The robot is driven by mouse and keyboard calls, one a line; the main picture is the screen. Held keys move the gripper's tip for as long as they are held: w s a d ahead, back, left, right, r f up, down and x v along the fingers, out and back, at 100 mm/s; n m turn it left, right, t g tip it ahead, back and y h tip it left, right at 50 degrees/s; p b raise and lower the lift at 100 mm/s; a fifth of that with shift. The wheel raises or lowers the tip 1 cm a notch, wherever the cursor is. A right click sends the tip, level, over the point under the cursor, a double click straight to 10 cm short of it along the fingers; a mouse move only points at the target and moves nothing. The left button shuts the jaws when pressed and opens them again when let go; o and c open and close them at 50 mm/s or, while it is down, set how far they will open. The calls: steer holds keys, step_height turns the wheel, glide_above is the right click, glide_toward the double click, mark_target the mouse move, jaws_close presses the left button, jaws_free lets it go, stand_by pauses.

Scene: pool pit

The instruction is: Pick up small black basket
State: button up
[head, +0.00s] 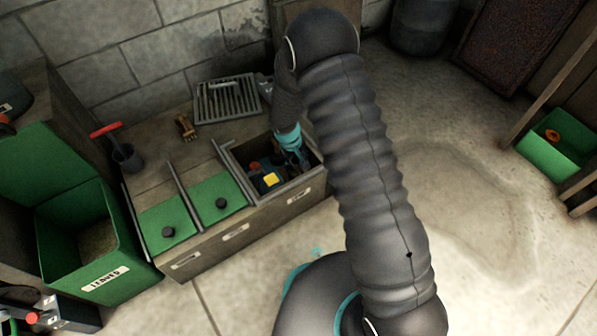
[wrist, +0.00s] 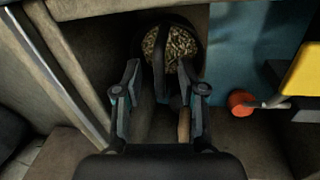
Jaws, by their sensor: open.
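The small black basket (wrist: 150,44) shows at the top middle of the wrist view. It is round and dark, filled with pale brown pellets, with a dark upright strip like a handle crossing it. My gripper (wrist: 161,85) is open, its two fingers spread on either side of the lower part of that strip. I cannot tell whether they touch it. In the head view my gripper (head: 294,152) reaches down into the open compartment of the low bench, and the basket cannot be made out there.
The open compartment (head: 240,178) has raised walls close around my gripper. A yellow-topped item (head: 271,180) and an orange-ended tool (wrist: 242,103) lie beside it. Green lids (head: 217,197), a grate (head: 226,99) and a green leaves bin (head: 105,283) are at the left.

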steer(key=shift+f, duration=0.25)
jaws_close()
steer(key=shift+r, duration=0.1)
step_height(320, 180, up, 17)
steer(key=p, duration=0.3)
steer(key=s+d+r+m+p, duration=0.1)
steer(key=s+d+m+p, duration=0.1)
steer(key=d, duration=0.6)
steer(key=s+d+r+m+g+p, duration=0.1)
steer(key=s+d+m+p, duration=0.1)
steer(key=d, duration=0.6)
steer(key=shift+s+d+r+m+p, duration=0.25)
steer(key=shift+d+m+p, duration=0.15)
steer(key=shift+m+p, duration=0.45)
